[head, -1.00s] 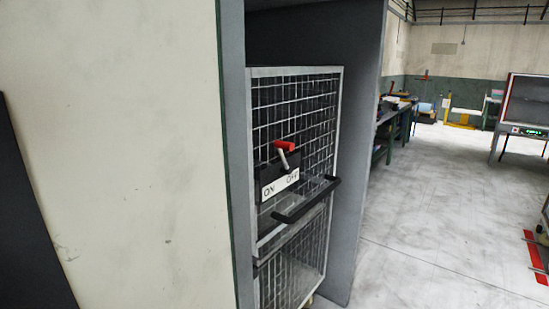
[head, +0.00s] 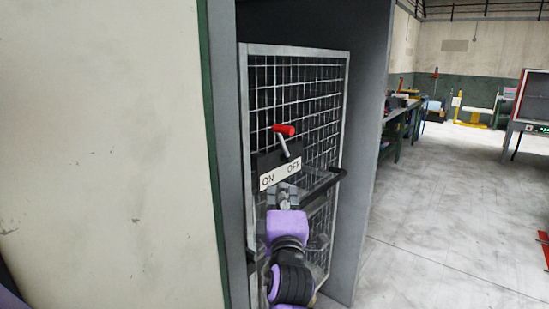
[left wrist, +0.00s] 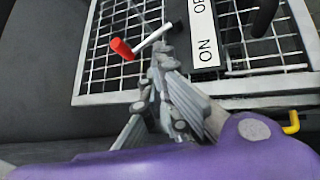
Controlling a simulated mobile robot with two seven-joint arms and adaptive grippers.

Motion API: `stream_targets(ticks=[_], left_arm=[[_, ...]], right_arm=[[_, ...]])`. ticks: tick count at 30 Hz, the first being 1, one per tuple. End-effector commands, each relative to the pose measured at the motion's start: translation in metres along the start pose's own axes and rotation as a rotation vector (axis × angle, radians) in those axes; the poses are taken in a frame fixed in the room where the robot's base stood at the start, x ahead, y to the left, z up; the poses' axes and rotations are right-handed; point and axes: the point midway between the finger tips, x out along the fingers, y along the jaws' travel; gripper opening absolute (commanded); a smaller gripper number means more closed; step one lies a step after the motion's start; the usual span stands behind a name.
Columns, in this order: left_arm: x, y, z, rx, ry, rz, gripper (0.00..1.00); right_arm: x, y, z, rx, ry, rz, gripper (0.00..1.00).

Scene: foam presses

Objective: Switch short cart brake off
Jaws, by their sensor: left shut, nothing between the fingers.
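The short cart (head: 298,50) is a wire-mesh cart standing in a grey bay. Its brake lever (head: 286,141) has a red knob and points up, the knob slightly left of its base, above a white ON/OFF label (head: 280,174). My left gripper (head: 284,190) is shut and empty, just below the label in the head view. In the left wrist view, the left gripper's fingertips (left wrist: 160,52) appear close to the lever's pale shaft (left wrist: 153,37) and the label (left wrist: 203,34). I cannot tell whether they touch. The red knob (left wrist: 122,48) is clear of the fingers. My right gripper is out of view.
A black handle (head: 325,186) sticks out of the cart, right of my left gripper. A pale wall panel (head: 100,150) fills the left, and the bay's grey side wall (head: 365,150) stands on the right. The floor (head: 440,220) to the right is open.

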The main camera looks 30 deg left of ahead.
Motion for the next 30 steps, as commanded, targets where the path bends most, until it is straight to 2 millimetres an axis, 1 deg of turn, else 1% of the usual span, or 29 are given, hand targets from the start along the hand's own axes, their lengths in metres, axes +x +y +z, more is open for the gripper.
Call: stream_targets(ticks=[1,3,6,8,12,19,22,26,30], left_arm=[[0.007,0.015,-0.002,-0.090,0.033,0.022,0.00],[0.015,0.034,-0.007,-0.196,0.070,0.049,0.00],[0.020,0.051,-0.012,-0.298,0.103,0.075,0.00],[0.022,0.057,-0.014,-0.334,0.113,0.084,0.00],[0.023,0.061,-0.016,-0.360,0.121,0.091,0.00],[0.023,0.062,-0.016,-0.357,0.119,0.092,0.00],[0.028,0.063,-0.016,-0.356,0.118,0.093,0.00],[0.044,0.068,-0.019,-0.356,0.118,0.097,0.00],[0.071,0.072,-0.023,-0.355,0.118,0.098,0.00]], right_arm=[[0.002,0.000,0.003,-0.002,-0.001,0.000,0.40],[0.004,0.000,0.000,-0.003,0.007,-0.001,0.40],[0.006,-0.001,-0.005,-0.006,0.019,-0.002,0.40],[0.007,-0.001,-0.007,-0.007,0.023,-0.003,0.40],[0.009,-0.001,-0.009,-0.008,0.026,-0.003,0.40],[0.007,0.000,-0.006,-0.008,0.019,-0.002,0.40],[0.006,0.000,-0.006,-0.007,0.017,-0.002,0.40],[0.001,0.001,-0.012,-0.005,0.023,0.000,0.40],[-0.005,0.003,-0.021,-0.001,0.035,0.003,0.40]])
